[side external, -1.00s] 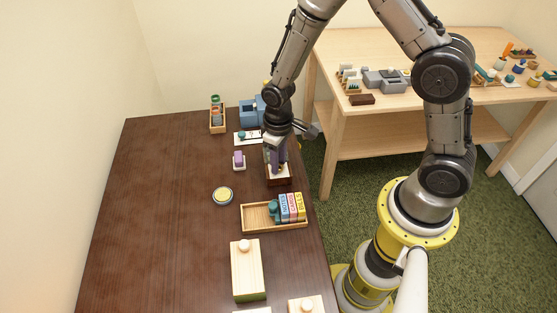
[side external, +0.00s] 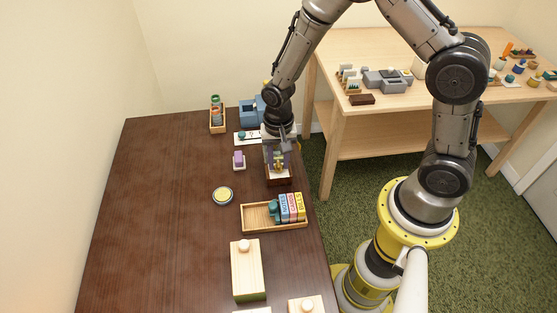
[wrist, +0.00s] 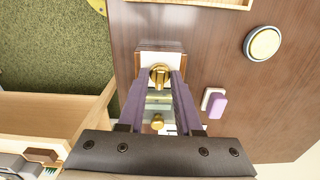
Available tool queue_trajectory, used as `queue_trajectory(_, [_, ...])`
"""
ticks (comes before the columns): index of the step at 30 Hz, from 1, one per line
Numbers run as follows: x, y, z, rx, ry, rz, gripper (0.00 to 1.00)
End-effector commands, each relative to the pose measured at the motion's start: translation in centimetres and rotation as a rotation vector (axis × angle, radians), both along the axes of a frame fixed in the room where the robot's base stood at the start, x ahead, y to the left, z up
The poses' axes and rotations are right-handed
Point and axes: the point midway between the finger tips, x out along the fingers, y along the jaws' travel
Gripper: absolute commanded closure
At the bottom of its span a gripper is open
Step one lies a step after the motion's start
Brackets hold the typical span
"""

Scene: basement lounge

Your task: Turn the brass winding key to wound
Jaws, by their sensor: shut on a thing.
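The brass winding key (wrist: 160,73) shows between the purple fingertips in the wrist view. It sits on a small box with a white top (wrist: 150,57) and dark brown sides; that box (side external: 279,182) stands near the table's right edge in the side view. My gripper (wrist: 161,82) points down over the box and is shut on the key. In the side view my gripper (side external: 278,166) hides most of the key. A round brass knob (wrist: 157,123) shows nearer the palm in the wrist view. No wound mark is readable.
A wooden tray (side external: 256,226) with coloured boxes lies in front of the key box. A purple-topped switch (side external: 239,160) and a round yellow button (side external: 222,195) stand to the left. A blue thing (side external: 248,111) stands behind. The dark table's left side (side external: 150,220) is clear.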

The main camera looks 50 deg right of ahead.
Motion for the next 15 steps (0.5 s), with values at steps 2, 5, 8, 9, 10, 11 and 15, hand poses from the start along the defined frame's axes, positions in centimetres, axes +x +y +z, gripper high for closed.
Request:
queue_trajectory(2, [0.16, 0.01, 0.12, 0.000, -0.005, -0.072, 1.00])
queue_trajectory(5, [0.16, 0.01, 0.12, 0.000, -0.005, -0.167, 1.00])
queue_trajectory(8, [0.16, 0.01, 0.12, 0.001, -0.004, -0.262, 1.00])
queue_trajectory(9, [0.14, 0.01, 0.11, 0.001, -0.004, -0.300, 1.00])
queue_trajectory(10, [0.14, 0.01, 0.10, 0.001, -0.004, -0.329, 1.00])
queue_trajectory(11, [0.14, 0.01, 0.10, 0.001, -0.004, -0.357, 1.00])
queue_trajectory(15, [0.19, 0.01, 0.14, 0.002, -0.005, -0.490, 1.00])
